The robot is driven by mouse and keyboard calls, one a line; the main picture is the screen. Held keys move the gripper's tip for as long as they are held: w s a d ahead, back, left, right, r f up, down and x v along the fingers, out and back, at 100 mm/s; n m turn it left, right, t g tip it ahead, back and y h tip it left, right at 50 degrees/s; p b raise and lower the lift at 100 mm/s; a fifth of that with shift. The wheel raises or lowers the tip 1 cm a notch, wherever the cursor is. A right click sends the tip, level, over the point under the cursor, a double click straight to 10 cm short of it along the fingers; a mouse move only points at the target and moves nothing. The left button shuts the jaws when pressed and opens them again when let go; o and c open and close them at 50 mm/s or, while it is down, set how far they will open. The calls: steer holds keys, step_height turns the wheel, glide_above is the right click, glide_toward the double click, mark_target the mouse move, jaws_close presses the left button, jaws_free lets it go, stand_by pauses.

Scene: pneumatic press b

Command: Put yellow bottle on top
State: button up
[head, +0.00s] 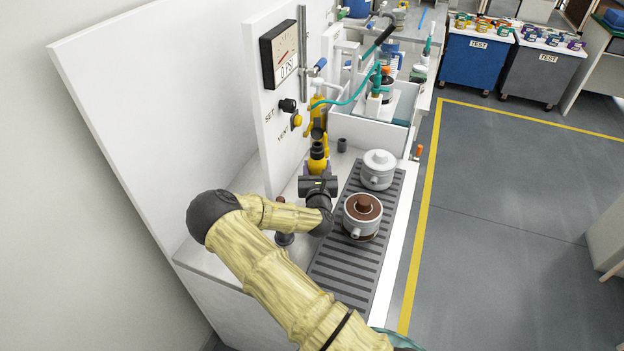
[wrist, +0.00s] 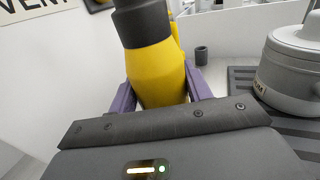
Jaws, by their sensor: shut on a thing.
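The yellow bottle (head: 317,162) has a dark cap and stands upright on the press's light work surface, in front of the white panel. In the wrist view the yellow bottle (wrist: 156,72) fills the space between my two purple fingers, its dark neck leaning slightly left in the picture. My gripper (head: 317,172) is shut on its body from the near side; the same gripper (wrist: 160,92) shows in the wrist view. The bottle's lower part is hidden by my gripper.
A brown-lidded pot (head: 362,216) and a grey-lidded pot (head: 378,169) stand on the slotted dark mat (head: 345,272) to the right. A small dark cylinder (head: 342,145) is behind the bottle. The gauge panel (head: 279,120) with knobs rises close on the left.

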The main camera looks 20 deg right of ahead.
steer(key=shift+a, duration=0.35)
steer(key=shift+f, duration=1.9)
steer(key=shift+f, duration=0.1)
steer(key=o, duration=1.1)
steer(key=shift+r, duration=0.25)
steer(key=b+v, duration=0.1)
steer(key=v, duration=1.1)
steer(key=shift+d+f, duration=0.1)
steer(key=shift+f, duration=0.1)
